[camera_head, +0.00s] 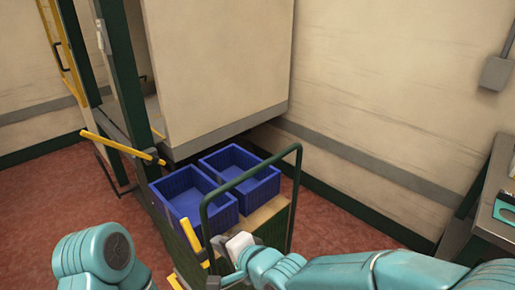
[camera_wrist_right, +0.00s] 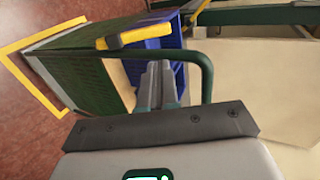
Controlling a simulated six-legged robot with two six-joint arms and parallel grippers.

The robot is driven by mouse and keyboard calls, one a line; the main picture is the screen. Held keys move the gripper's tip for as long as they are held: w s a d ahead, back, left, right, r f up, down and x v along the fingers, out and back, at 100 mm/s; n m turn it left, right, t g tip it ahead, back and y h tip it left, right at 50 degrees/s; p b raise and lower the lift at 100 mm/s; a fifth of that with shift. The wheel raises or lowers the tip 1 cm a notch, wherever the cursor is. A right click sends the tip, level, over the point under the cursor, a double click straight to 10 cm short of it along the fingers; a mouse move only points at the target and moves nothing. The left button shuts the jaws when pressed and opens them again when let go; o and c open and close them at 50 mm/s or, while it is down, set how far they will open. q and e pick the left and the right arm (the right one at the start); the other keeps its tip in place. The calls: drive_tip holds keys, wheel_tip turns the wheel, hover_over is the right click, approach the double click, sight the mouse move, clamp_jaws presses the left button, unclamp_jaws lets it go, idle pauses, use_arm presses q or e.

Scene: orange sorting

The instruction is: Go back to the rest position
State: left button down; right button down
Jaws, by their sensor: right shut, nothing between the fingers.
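My right gripper (camera_head: 219,250) is low in the middle of the head view, at the end of the teal arm from the right, beside a green cart handle. In the right wrist view its two grey fingers (camera_wrist_right: 158,82) are shut together with nothing between them, and the blue crate (camera_wrist_right: 180,62) shows behind them. My left arm shows only as a teal joint at the lower left of the head view; its gripper is out of sight.
Two blue crates, left (camera_head: 222,214) and right (camera_head: 263,190), stand on a cart with a green tubular handle (camera_head: 299,180). They look empty. Yellow handles (camera_head: 120,146) stick out nearby. A grey table (camera_head: 490,212) stands at the right edge. Red floor lies open at left.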

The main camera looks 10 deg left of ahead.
drive_tip(key=w+d+f+m+h+p, duration=0.35)
drive_tip(key=d+f, duration=0.35)
drive_tip(key=d, duration=0.3)
drive_tip(key=s+d+f+m+g+h+p, duration=0.15)
drive_tip(key=s+d+f, duration=0.25)
drive_tip(key=d+f, duration=0.5)
drive_tip(key=s+d+f+n+g, duration=0.2)
drive_tip(key=s+f+n, duration=0.1)
drive_tip(key=s, duration=0.3)
drive_tip(key=s+d+f+n+g+p, duration=0.1)
drive_tip(key=s+d+f+n+g, duration=0.1)
drive_tip(key=s, duration=0.4)
drive_tip(key=s+d+f+n+g+h, duration=0.1)
drive_tip(key=s+d+f+n+g, duration=0.1)
drive_tip(key=s+n, duration=0.3)
drive_tip(key=shift+s+d+f+n+p, duration=0.3)
drive_tip(key=shift+s+f+n+p, duration=0.1)
drive_tip(key=shift+s+f, duration=0.6)
